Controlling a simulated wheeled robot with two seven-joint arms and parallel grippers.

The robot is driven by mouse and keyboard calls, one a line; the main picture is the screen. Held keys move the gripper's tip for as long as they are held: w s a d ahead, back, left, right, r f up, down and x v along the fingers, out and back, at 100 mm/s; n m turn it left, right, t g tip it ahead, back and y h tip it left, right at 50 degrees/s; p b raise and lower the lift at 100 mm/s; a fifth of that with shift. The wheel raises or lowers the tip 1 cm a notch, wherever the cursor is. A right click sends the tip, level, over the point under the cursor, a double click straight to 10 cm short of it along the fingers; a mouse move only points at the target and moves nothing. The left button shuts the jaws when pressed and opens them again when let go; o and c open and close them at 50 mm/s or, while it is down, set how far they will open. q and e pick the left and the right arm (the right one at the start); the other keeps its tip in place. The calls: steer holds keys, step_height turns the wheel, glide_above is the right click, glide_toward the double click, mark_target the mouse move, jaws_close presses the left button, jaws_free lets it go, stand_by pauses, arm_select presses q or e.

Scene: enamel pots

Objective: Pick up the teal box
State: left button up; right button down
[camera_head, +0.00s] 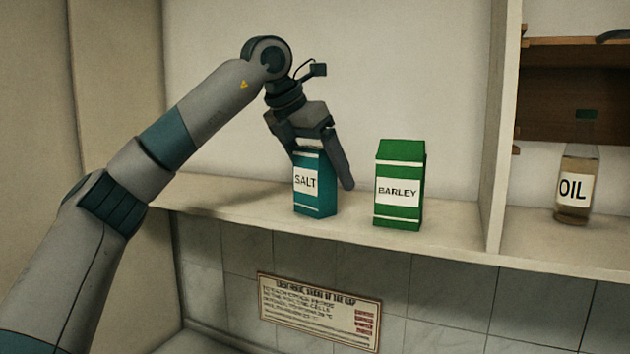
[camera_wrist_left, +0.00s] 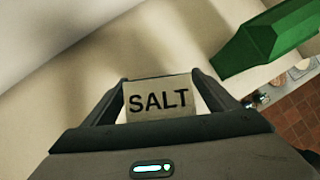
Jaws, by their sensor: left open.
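The teal box (camera_head: 315,197), labelled SALT, stands upright on the cream shelf (camera_head: 440,243). My left gripper (camera_head: 321,168) reaches down over it from above, open, with one finger along the box's right side. The other finger is at the upper left and its tip is hidden by the box. In the left wrist view the SALT label (camera_wrist_left: 158,99) shows between the two fingers of the left gripper (camera_wrist_left: 160,82). I cannot tell whether either finger touches the box. My right gripper is not in view.
A green BARLEY box (camera_head: 399,187) stands close to the right of the teal box, and it shows at upper right in the left wrist view (camera_wrist_left: 265,40). An upright divider (camera_head: 500,130) separates it from an OIL bottle (camera_head: 575,189). A sign (camera_head: 318,312) hangs below the shelf.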

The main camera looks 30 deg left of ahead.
arm_select(q)
steer(key=shift+c, duration=0.2)
steer(key=c, duration=1.4)
steer(key=shift+o, duration=0.2)
steer(key=shift+r, duration=0.15)
steer(key=shift+r+b, duration=0.35)
steer(key=shift+r, duration=0.25)
step_height(320, 180, up, 7)
steer(key=shift+f+b, duration=0.15)
steer(key=shift+b, duration=0.7)
steer(key=shift+r, duration=0.95)
